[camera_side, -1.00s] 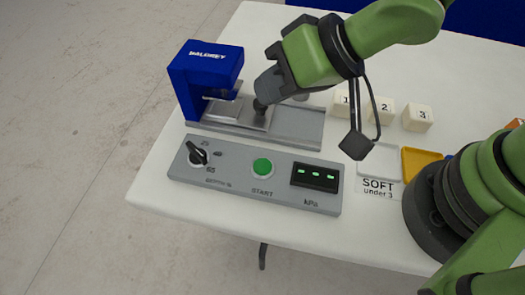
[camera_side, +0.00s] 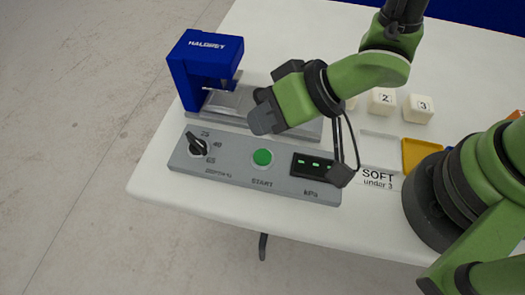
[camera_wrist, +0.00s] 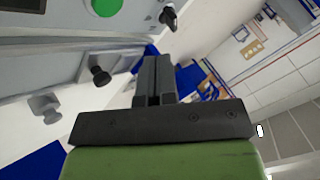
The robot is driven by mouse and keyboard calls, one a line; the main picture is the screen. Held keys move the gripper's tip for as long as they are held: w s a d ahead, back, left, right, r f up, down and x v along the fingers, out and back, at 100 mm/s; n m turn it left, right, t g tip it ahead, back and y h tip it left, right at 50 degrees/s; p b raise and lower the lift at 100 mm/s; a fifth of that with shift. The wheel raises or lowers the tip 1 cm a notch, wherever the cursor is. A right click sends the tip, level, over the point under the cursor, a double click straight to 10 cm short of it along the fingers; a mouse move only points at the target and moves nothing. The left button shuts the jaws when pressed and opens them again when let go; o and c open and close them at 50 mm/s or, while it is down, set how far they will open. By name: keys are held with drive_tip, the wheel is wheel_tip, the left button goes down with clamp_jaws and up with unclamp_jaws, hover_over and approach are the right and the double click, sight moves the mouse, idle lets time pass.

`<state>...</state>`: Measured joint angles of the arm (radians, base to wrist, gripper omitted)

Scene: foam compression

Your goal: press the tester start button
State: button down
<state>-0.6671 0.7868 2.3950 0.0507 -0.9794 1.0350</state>
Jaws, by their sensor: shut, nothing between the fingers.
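The green start button (camera_side: 263,157) sits in the middle of the grey control panel (camera_side: 228,172), above the word START. In the wrist view the button (camera_wrist: 106,6) shows at the top edge, left of the fingers. My gripper (camera_side: 262,122) is shut and empty, above and behind the button in the side view, apart from it. Its fingers (camera_wrist: 153,82) point out together in the wrist view. The blue tester (camera_side: 205,65) stands behind the panel, with a grey sliding bed (camera_side: 305,130) partly hidden by my gripper.
A black dial (camera_side: 197,144) is on the panel's left and a kPa display (camera_side: 315,164) on its right. Foam cubes marked 2 (camera_side: 381,101) and 3 (camera_side: 418,109) stand on the white table. A yellow tray (camera_side: 420,155) and a SOFT label (camera_side: 377,178) lie at right.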

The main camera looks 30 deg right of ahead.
sight(264, 154)
drive_tip(key=shift+f, duration=2.4)
drive_tip(key=shift+f, duration=0.1)
drive_tip(key=shift+f, duration=0.3)
drive_tip(key=shift+f, duration=0.45)
idle(0.8)
drive_tip(key=shift+r, duration=3.4)
